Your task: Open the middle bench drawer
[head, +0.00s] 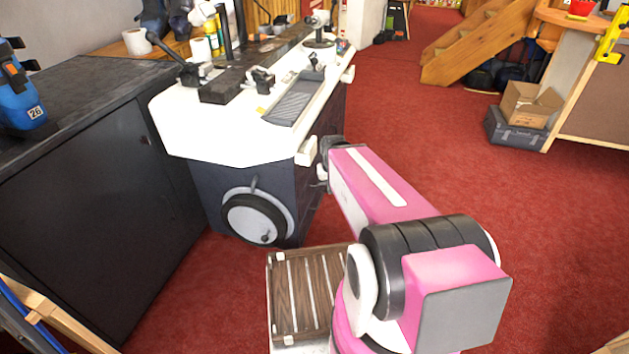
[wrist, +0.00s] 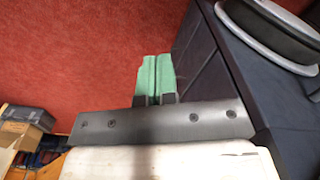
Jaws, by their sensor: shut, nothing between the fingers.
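The bench (head: 240,140) has a white top and a dark body, with a round handwheel on its near end. In the head view its right long side is steeply foreshortened and partly hidden by my arm, so I cannot make out the middle drawer there. In the wrist view a dark bench face (wrist: 208,62) with faint seams stands just right of my gripper. I cannot tell which panel is the middle drawer, and no handle shows. My gripper (wrist: 156,78) has green fingers pressed together, empty, close beside that face. No contact with it is clear.
A dark cabinet (head: 90,200) stands left of the bench. The red carpet (head: 420,130) is open to the right of the bench. A cardboard box (head: 530,103) on a grey case and wooden stairs (head: 470,45) stand farther right.

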